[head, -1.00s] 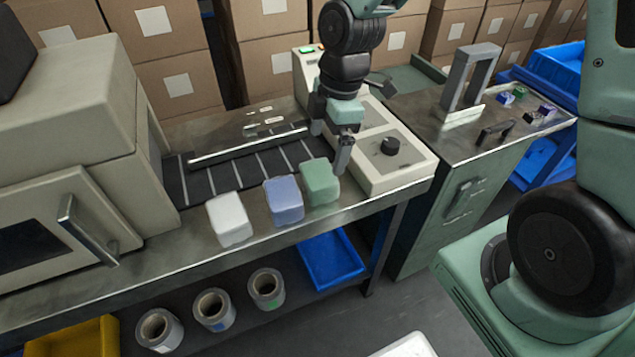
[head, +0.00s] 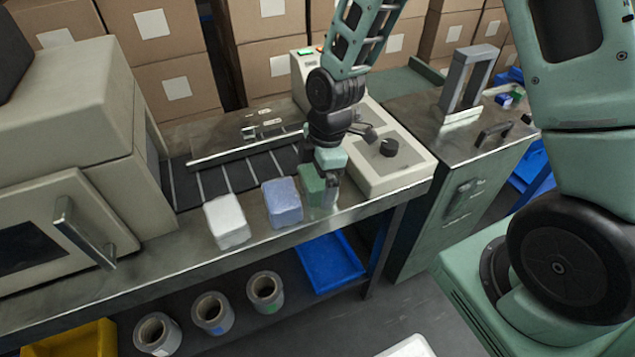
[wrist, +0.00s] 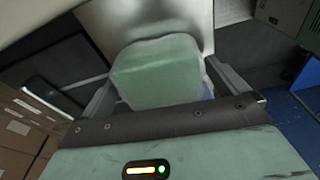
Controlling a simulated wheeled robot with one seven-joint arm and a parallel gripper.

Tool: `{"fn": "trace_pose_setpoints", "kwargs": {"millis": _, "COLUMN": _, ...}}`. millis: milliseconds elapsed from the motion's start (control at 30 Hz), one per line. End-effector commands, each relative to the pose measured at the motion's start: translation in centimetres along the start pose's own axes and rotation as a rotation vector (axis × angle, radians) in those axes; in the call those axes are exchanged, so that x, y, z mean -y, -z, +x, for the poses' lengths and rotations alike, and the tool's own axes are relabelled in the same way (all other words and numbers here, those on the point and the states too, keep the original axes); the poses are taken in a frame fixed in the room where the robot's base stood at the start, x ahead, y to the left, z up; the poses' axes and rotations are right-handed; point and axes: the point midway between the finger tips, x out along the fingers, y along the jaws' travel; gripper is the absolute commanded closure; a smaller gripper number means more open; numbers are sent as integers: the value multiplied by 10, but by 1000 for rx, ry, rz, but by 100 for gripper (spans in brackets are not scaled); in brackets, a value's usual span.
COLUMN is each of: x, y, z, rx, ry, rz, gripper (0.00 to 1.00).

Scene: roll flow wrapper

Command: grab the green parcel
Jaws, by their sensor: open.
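The green parcel (head: 311,184) stands on the metal bench at the right end of a row of parcels. In the head view my gripper (head: 328,196) hangs over its right side and hides part of it. In the wrist view the green parcel (wrist: 157,74) lies between the two spread fingers of my gripper (wrist: 160,88). The gripper is open. A gap shows on the parcel's right side; contact with the left finger is hard to tell.
A blue parcel (head: 283,203) stands close to the left of the green one, and a white parcel (head: 226,221) further left. The control box (head: 395,165) with a black knob is to the right. The bench's front edge is near.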

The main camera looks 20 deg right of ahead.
Motion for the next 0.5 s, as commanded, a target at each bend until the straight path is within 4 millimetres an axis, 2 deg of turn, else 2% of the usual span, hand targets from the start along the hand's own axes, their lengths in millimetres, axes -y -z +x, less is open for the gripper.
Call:
{"fn": "trace_pose_setpoints", "kwargs": {"millis": 33, "x": 0, "y": 0, "z": 0, "rx": 0, "ry": 0, "rz": 0, "gripper": 2}}
{"fn": "trace_pose_setpoints", "kwargs": {"millis": 233, "x": 0, "y": 0, "z": 0, "rx": 0, "ry": 0, "rz": 0, "gripper": 56}}
{"fn": "trace_pose_setpoints", "kwargs": {"millis": 500, "x": 0, "y": 0, "z": -2, "rx": -1, "ry": -1, "rz": 0, "gripper": 56}}
